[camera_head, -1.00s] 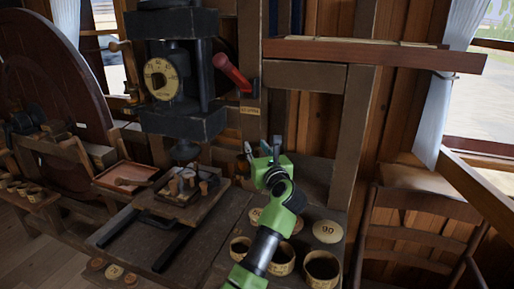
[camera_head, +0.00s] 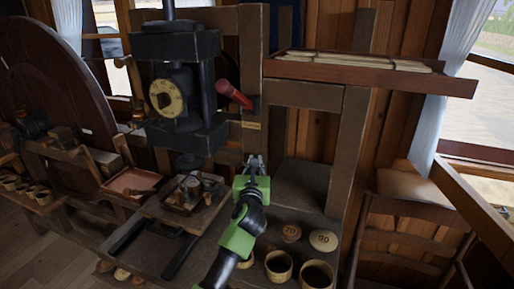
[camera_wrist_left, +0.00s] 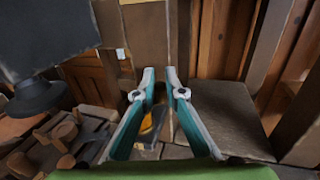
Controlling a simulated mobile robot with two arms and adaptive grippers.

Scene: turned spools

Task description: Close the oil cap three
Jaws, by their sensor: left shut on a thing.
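My left gripper (camera_head: 256,162) reaches up from the bottom of the head view, in front of the wooden post beside the press. In the left wrist view its two fingers (camera_wrist_left: 160,85) stand close together. A small yellow-brown thing (camera_wrist_left: 150,125) shows between them, mostly hidden, and I cannot tell what it is. I cannot pick out an oil cap marked three. Two round lids with dark marks, one (camera_head: 323,241) and a darker one (camera_head: 291,232), lie on the bench right of my arm. Open round cups (camera_head: 278,266) stand in front of them. My right gripper is not in view.
A black press (camera_head: 175,90) with a yellow dial and a red-handled lever (camera_head: 233,95) stands behind, left of my gripper. A tray (camera_head: 190,195) with small turned pieces lies below it. A shelf (camera_head: 370,72) overhangs at right; a chair (camera_head: 415,225) stands below.

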